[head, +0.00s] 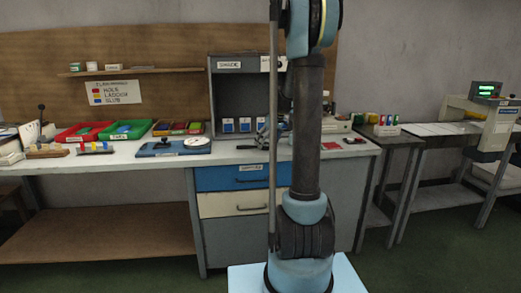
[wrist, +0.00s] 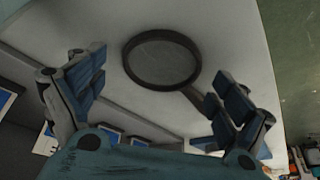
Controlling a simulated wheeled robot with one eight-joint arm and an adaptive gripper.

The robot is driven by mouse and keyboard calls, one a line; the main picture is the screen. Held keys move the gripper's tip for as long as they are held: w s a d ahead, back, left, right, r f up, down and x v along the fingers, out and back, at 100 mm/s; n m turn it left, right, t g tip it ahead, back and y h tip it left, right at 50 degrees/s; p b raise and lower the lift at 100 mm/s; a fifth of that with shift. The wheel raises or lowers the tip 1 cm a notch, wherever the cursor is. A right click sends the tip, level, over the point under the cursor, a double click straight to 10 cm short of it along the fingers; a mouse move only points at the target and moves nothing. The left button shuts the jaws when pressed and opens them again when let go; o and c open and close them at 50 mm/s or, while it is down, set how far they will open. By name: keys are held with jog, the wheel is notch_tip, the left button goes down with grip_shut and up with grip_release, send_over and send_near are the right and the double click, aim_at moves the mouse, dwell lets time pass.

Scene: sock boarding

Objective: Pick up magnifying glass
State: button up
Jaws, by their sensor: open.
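In the wrist view, the magnifying glass (wrist: 161,60) lies on a pale worktop, with a dark round rim and a grey lens. Its dark handle (wrist: 190,95) runs down to the right and passes out of sight behind the right finger. My gripper (wrist: 160,69) is open, with one blue-padded finger on each side of the picture and nothing held between them. The lens appears between and beyond the fingertips. Whether the right finger touches the handle I cannot tell. In the head view my arm's column covers much of this area, and I cannot make out the magnifying glass clearly.
The long workbench (head: 120,160) carries red and green trays (head: 103,131), a blue board (head: 172,147) and a grey shelf unit (head: 240,95). In the wrist view the worktop edge runs down the right, with green floor (wrist: 292,50) beyond.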

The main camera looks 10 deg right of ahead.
jog(key=shift+f, duration=0.1)
jog(key=c, duration=1.2)
jog(key=shift+o, duration=0.2)
